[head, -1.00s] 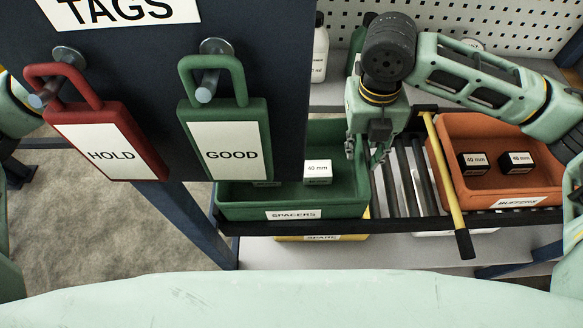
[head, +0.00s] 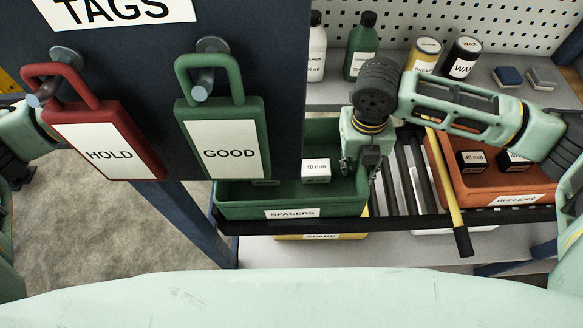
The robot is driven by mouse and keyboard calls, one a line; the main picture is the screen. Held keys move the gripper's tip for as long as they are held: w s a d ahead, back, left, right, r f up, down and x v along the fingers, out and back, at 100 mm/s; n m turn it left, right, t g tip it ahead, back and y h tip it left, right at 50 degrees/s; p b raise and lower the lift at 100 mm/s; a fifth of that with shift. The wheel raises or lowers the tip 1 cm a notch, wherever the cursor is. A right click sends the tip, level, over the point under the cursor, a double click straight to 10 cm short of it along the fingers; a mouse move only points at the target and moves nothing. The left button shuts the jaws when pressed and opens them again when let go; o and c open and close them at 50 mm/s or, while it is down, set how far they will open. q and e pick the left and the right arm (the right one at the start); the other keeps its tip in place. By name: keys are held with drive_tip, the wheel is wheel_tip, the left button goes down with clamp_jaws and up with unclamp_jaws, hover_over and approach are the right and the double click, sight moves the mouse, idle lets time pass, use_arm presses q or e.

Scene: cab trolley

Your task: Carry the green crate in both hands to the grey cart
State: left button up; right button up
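The green crate (head: 292,202), labelled SPACERS, sits on a dark roller rack behind the hanging tags. It holds a box marked 40 mm (head: 316,171); the tag board hides its left part. My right gripper (head: 358,172) points down at the crate's right wall. Its fingertips are small and partly hidden, so I cannot tell whether they are open or touching the wall. My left arm shows at the left edge and passes behind the board; its gripper is not in view. I cannot make out a grey cart.
A dark board with a red HOLD tag (head: 107,146) and a green GOOD tag (head: 224,150) blocks the left. An orange crate (head: 500,194) stands right of the rollers, beyond a yellow bar (head: 446,188). A yellow SPARE bin (head: 322,237) is below. Bottles and cans stand behind.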

use_arm(q)
drive_tip(key=c, duration=0.7)
use_arm(e)
clamp_jaws()
use_arm(q)
clamp_jaws()
use_arm(e)
drive_tip(key=shift+w+r, duration=0.1)
